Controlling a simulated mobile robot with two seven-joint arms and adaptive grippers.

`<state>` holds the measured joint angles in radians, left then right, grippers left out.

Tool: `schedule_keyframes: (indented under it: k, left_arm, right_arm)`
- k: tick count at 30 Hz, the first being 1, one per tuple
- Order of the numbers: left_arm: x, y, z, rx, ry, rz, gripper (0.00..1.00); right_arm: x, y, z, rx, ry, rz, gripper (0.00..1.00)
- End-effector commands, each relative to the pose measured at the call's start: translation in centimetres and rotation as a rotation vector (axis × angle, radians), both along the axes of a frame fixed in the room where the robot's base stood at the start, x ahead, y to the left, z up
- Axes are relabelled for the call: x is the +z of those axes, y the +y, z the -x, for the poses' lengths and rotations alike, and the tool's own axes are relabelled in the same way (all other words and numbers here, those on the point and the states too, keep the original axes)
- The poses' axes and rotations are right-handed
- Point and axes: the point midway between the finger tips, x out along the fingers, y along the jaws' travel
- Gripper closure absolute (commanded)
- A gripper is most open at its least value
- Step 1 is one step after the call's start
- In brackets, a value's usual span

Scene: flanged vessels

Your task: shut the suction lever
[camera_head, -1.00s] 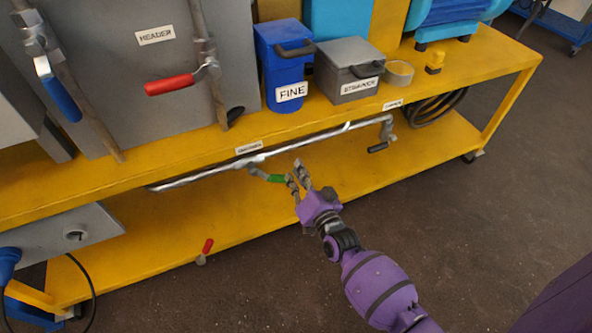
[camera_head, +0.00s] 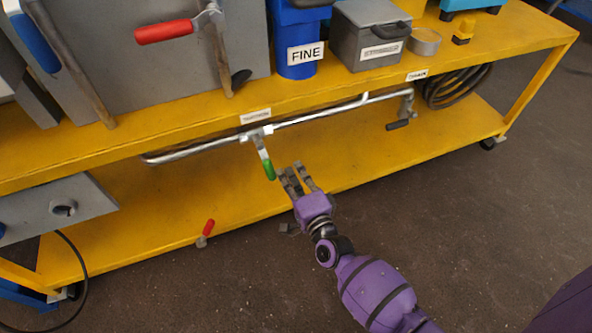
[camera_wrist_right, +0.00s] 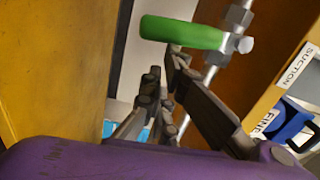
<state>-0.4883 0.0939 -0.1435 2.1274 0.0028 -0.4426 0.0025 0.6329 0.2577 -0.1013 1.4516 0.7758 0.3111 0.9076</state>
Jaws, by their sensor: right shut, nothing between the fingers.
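The suction lever has a green grip (camera_head: 269,171) and sits on a silver pipe (camera_head: 320,115) under the bench top. The lever points down toward the floor side, across the pipe's line. My right gripper (camera_head: 290,172) is shut and empty, just to the right of the green grip. In the right wrist view the green grip (camera_wrist_right: 182,32) lies beyond the fingers (camera_wrist_right: 165,75); I cannot tell if they touch. A "SUCTION" label (camera_wrist_right: 298,65) shows on the bench edge there. My left gripper is out of view.
A red-handled lever (camera_head: 165,32) and a blue-handled lever (camera_head: 36,42) are above the bench. A dark-handled lever (camera_head: 398,125) hangs from the pipe's right end. A small red-handled part (camera_head: 207,229) is at the lower shelf's edge. Open floor lies in front.

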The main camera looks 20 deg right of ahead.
Motion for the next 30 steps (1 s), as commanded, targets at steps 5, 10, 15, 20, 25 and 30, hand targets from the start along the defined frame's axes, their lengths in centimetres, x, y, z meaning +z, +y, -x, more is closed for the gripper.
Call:
schedule_keyframes:
  k: [5,10,15,20,25,30]
  left_arm:
    - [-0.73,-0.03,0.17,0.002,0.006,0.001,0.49]
    - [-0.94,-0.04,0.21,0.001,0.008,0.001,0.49]
    - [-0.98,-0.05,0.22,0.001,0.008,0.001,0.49]
    - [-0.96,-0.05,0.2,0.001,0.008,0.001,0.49]
    - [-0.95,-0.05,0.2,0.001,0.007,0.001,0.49]
    - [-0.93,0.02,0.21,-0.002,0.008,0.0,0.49]
  right_arm:
    - [-0.47,0.8,0.02,0.002,0.002,-0.071,1.0]
    - [-0.53,1.12,0.03,0.002,0.002,-0.103,1.0]
    - [-0.52,1.2,0.02,0.002,0.002,-0.112,1.0]
    - [-0.5,1.2,0.01,0.001,0.001,-0.112,1.0]
    - [-0.52,1.16,0.02,0.001,0.002,-0.112,1.0]
    - [-0.52,1.1,0.03,0.001,0.002,-0.111,1.0]
